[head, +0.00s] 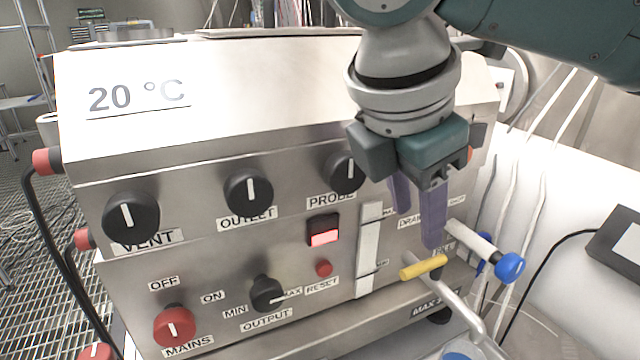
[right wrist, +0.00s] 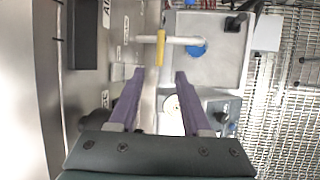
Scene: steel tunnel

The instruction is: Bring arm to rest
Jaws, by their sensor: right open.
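My right gripper (head: 418,212) hangs down from the upper right in the head view, in front of the right part of a steel control box (head: 250,75). Its two purple fingers are apart with nothing between them. In the right wrist view the same open fingers (right wrist: 160,85) point toward a yellow handle (right wrist: 161,48) on a pale pipe. In the head view the yellow handle (head: 423,267) is just below the fingertips; whether they touch it I cannot tell. My left gripper is not in view.
The box front has black knobs, including VENT (head: 131,217) and OUTLET (head: 248,191), a red MAINS knob (head: 174,325) and a lit red switch (head: 323,231). A blue-ended pipe (head: 509,267) juts out at the right. Dark cables hang at the left. A grey device (head: 618,240) stands far right.

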